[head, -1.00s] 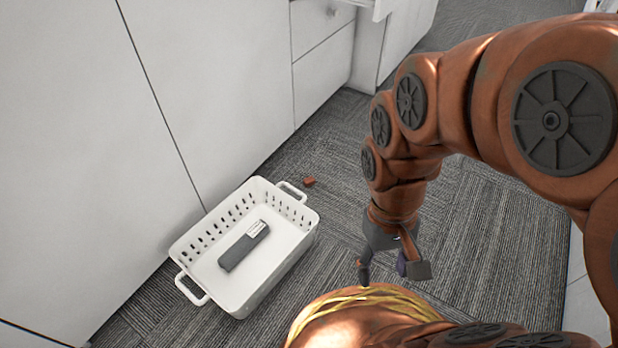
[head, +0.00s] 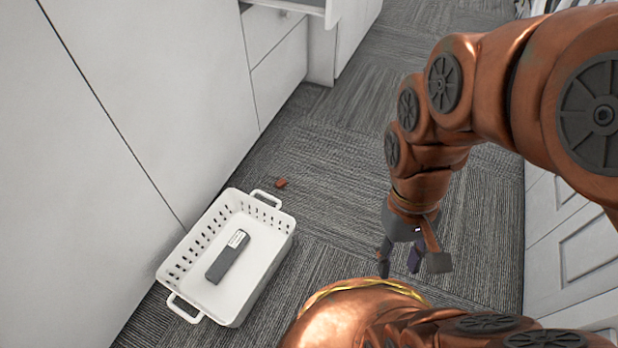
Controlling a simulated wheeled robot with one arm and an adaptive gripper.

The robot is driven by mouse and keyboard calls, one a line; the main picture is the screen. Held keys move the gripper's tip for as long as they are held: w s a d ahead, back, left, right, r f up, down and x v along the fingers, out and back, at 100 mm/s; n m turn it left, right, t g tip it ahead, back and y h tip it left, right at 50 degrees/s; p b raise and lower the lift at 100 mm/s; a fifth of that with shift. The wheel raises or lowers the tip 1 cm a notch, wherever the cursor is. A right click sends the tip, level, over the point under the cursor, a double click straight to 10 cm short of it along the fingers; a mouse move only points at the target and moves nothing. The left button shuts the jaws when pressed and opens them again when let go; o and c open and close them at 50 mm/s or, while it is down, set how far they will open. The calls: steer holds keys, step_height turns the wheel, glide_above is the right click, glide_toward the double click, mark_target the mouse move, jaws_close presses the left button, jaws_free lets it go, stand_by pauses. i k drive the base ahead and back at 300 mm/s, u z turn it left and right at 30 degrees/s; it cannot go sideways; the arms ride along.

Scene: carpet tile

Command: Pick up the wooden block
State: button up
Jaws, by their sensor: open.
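A small reddish-brown block (head: 281,183), which looks like the wooden block, lies on the carpet just beyond the far handle of the white basket. My gripper (head: 399,268) is open and empty, pointing down over the carpet to the right of the basket. It is well apart from the block, which lies up and to the left of it in the picture. The block is fully in view but too small to show its grain.
A white basket (head: 245,297) with two handles stands on the carpet and holds a dark grey box-like object (head: 227,257). White cabinets (head: 120,110) line the left, with a drawer open at the top. More cabinets (head: 572,240) stand at right. Carpet between is clear.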

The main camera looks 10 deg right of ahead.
mark_target(282, 183)
steer(key=z, duration=0.8)
steer(key=i, duration=1.35)
steer(key=u, duration=2.9)
